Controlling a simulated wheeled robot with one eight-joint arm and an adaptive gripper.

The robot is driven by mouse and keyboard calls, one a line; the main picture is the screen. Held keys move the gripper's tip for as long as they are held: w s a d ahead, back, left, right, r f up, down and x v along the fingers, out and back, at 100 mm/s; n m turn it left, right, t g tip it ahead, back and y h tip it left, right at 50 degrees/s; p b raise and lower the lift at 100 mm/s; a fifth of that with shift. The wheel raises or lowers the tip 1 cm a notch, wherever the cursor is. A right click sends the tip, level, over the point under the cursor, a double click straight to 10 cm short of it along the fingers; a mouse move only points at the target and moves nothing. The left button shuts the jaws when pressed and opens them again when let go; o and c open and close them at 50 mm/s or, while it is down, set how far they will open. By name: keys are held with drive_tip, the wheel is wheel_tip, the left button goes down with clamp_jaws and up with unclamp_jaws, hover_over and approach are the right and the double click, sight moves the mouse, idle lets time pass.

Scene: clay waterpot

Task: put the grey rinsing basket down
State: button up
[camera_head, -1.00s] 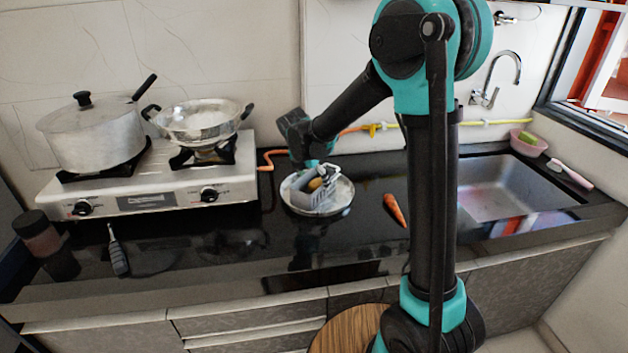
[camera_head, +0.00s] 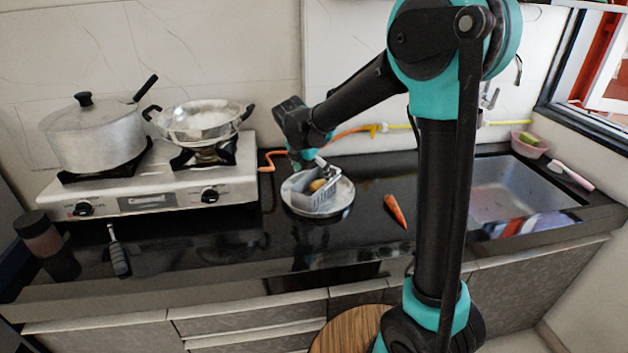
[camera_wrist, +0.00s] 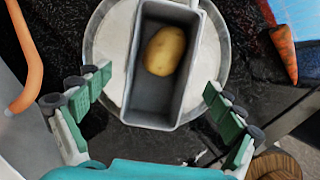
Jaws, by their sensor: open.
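The grey rinsing basket (camera_head: 318,202) rests on a round, light plate (camera_head: 347,199) on the black counter. In the wrist view the basket (camera_wrist: 144,103) is a deep rectangular box with a potato (camera_wrist: 165,51) inside, and the plate (camera_wrist: 100,45) shows around it.
A carrot (camera_head: 396,210) lies on the counter to the right. A gas stove (camera_head: 150,188) with a lidded pot (camera_head: 95,135) and a pan (camera_head: 200,124) stands to the left. An orange hose (camera_head: 270,158) runs behind. The sink (camera_head: 515,190) is at the right.

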drive_tip(key=v, duration=0.8)
